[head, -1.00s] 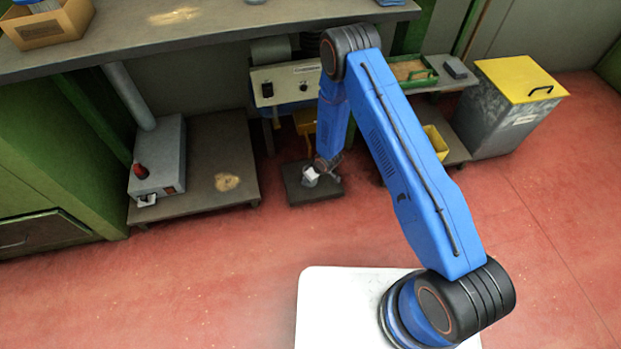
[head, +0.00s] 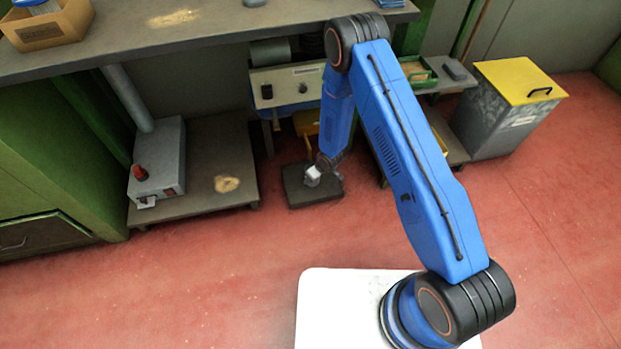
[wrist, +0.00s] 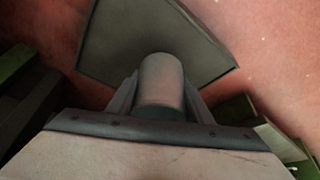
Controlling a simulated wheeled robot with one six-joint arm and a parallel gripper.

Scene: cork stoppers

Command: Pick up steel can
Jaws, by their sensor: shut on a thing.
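The steel can (wrist: 161,82) is a plain grey cylinder between the two fingers of my gripper (wrist: 160,100) in the wrist view. The fingers press on its left and right sides, so my gripper is shut on it. In the head view the can (head: 313,176) is a small pale shape at the end of my arm, over a dark low platform (head: 299,197). My gripper (head: 320,170) is partly hidden there by the arm. I cannot tell whether the can touches the platform, which also shows in the wrist view (wrist: 110,45).
A grey box with a red knob (head: 157,165) stands on a low shelf (head: 215,150) to the left. A workbench (head: 200,40) overhangs the back. A yellow-lidded bin (head: 500,110) stands at the right. The red floor (head: 200,290) in front is clear.

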